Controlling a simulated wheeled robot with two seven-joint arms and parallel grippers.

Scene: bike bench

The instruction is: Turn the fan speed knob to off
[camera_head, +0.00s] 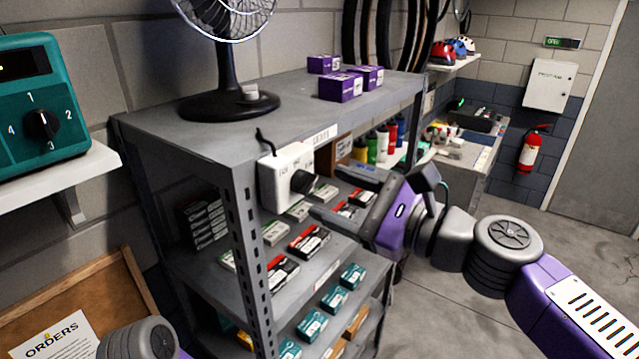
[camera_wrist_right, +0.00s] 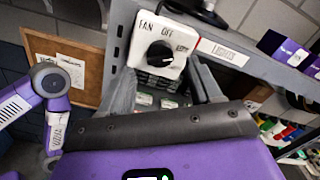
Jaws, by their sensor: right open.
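The fan speed control is a white box (camera_head: 277,182) on the shelf's corner post, with a black knob (camera_head: 302,182) on its front. In the right wrist view the box (camera_wrist_right: 182,70) shows the words FAN, OFF and what looks like LOW around the knob (camera_wrist_right: 160,53). I cannot tell where the knob points. The black fan (camera_head: 228,75) stands on the shelf top above. My right gripper (camera_head: 340,194) is open and empty, its fingers pointing at the knob, apart from it. In the wrist view its fingertips (camera_wrist_right: 162,74) flank the space below the knob. My left gripper is out of view.
The grey shelf unit (camera_head: 165,145) holds several small boxes below the control. Purple boxes (camera_head: 341,87) sit on top. A teal device (camera_head: 60,92) with a numbered dial stands on a white wall shelf at left. Open floor (camera_head: 440,320) lies to the right.

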